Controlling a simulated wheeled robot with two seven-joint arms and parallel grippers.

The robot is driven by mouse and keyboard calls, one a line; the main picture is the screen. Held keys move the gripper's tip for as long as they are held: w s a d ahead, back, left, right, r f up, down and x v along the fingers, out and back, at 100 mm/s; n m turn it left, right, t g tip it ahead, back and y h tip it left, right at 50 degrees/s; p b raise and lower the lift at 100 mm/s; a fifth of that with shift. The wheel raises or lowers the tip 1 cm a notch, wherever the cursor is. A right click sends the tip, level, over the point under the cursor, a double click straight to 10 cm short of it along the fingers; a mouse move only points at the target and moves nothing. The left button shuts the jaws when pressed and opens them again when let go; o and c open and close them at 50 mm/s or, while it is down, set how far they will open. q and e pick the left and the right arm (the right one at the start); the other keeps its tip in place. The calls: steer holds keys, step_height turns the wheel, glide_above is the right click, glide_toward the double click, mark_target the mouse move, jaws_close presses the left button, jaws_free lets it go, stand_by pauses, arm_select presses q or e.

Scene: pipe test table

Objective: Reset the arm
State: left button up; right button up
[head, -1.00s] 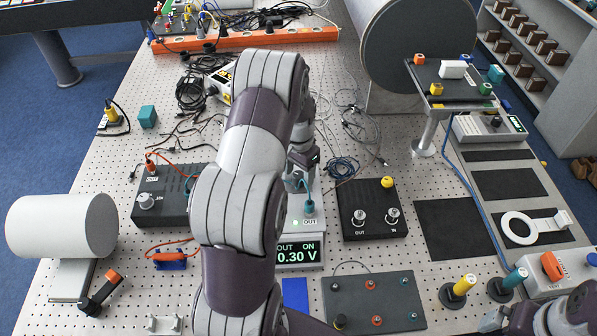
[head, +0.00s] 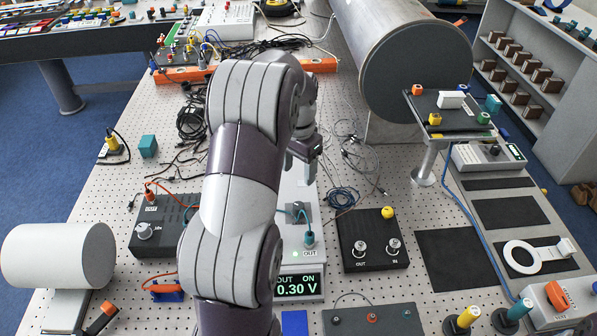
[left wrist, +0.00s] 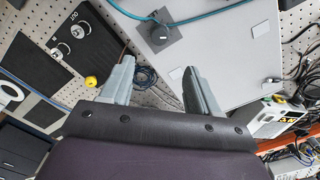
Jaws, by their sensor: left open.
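My left gripper (head: 308,165) is above the pale power supply, behind its teal plug, partly hidden by my own arm. In the left wrist view its two grey fingers (left wrist: 158,85) are spread apart with nothing between them. The power supply (head: 300,258) has a lit display (head: 297,284) reading OUT ON 0.30 V. The teal plug (head: 309,239) stands upright in it, apart from the fingers. My left arm covers the left part of the supply. My right gripper does not show.
A black box (head: 371,240) with two connectors and a yellow knob stands right of the supply. A large grey cylinder (head: 415,70) is at the back. A raised small platform (head: 450,112) stands at right. Loose cables (head: 350,160) lie mid-table. Dark mats (head: 455,258) lie at right.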

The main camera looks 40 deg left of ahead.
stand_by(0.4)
arm_select(q)
steer(key=s+d+f+b, duration=0.1)
steer(key=s+d+f, duration=0.2)
steer(key=s+d, duration=0.4)
steer(key=s+d+f+t+b, duration=0.1)
steer(key=s+d+f+b, duration=0.1)
steer(key=s+d, duration=0.5)
steer(key=shift+d+f+n, duration=0.3)
steer(key=shift+d+f, duration=0.4)
steer(key=shift+d, duration=1.55)
